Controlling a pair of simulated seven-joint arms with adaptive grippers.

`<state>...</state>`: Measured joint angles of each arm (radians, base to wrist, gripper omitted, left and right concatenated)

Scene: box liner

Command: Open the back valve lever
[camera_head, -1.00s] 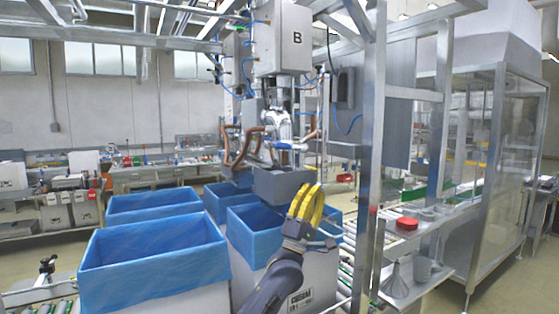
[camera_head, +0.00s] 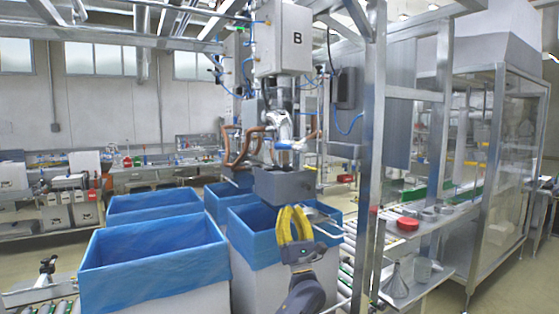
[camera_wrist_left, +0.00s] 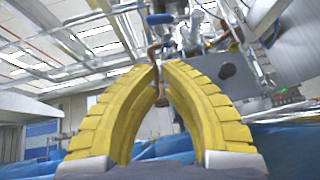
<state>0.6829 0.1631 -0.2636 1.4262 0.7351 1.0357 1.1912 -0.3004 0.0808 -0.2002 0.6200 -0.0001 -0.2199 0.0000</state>
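A blue lever handle (camera_head: 291,146) sits on the metal valve under the filling head marked B. A smaller blue part (camera_head: 312,135) shows just to its right; I cannot tell which is the back lever. My left gripper (camera_head: 292,208) has yellow ribbed fingers pointing up, below and apart from the valve, in front of the grey box under it. In the left wrist view the fingers (camera_wrist_left: 158,68) arch toward each other with a narrow gap at the tips. Nothing is held; a brown hose shows behind the gap. A dark blue round-ended part (camera_wrist_left: 160,19) shows beyond the tips. My right gripper is not in view.
Blue-lined boxes (camera_head: 150,262) stand to the left and behind the gripper. A grey block (camera_head: 284,186) hangs under the valve. A steel post (camera_head: 372,160) stands right of my arm. A shelf with a red lid (camera_head: 407,223) and a funnel (camera_head: 396,280) lies further right.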

